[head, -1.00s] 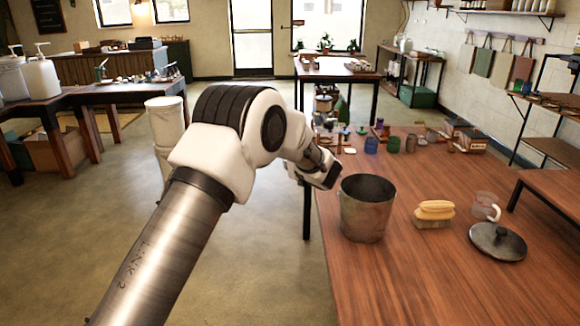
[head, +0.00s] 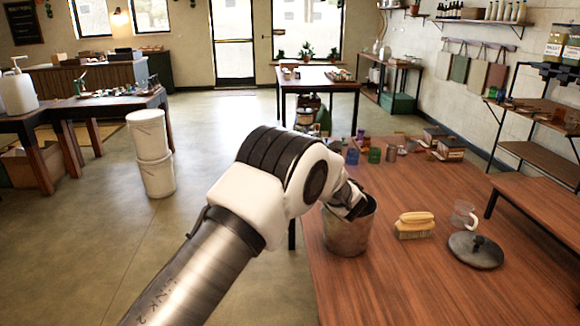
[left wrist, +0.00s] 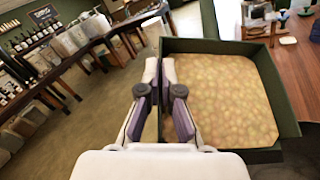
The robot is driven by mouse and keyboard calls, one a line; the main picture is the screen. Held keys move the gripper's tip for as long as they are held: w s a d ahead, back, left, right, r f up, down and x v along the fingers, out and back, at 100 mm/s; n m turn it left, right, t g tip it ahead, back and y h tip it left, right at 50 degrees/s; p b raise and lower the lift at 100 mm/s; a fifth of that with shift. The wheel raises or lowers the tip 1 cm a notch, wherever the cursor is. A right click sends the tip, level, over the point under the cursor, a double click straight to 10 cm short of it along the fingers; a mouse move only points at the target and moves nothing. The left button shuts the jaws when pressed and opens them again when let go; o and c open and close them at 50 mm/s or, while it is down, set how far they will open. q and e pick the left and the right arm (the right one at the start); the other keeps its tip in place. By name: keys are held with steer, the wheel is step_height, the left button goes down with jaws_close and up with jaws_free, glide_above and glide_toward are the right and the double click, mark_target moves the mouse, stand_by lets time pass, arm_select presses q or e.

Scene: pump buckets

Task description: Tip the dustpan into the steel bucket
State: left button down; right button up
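The steel bucket (head: 347,238) stands upright at the left edge of the wooden table in the head view. My left gripper (head: 352,208) is at its rim, and my own wrist covers part of the bucket's mouth. In the left wrist view the gripper's fingers (left wrist: 165,85) are close together at the near left wall of the dustpan (left wrist: 288,138), a dark green open pan, and appear shut on that wall. Tan, lumpy material (left wrist: 222,95) covers the pan's floor. In the head view I cannot make out the dustpan. My right gripper is not in view.
A brush (head: 415,226), a clear mug (head: 464,215) and a dark lid (head: 475,252) lie right of the bucket on the table (head: 385,290). Several small jars and boxes stand at its far end. White buckets (head: 149,137) are stacked on the floor at left.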

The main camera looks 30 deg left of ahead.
arm_select(q)
steer(key=w+d+r+m+t+h+b, duration=0.1)
steer(key=d+m+t+h+b, duration=0.3)
steer(key=m, duration=0.9)
steer(key=w+d+r+m+t+h+b, duration=0.2)
steer(key=d+m+t+h+b, duration=0.3)
steer(key=d+m+t+b, duration=0.3)
steer(key=d+m+t, duration=0.4)
steer(key=d+m, duration=0.1)
steer(key=d, duration=0.1)
steer(key=shift+w+t, duration=0.35)
steer(key=shift+t, duration=0.05)
steer(key=shift+f, duration=0.1)
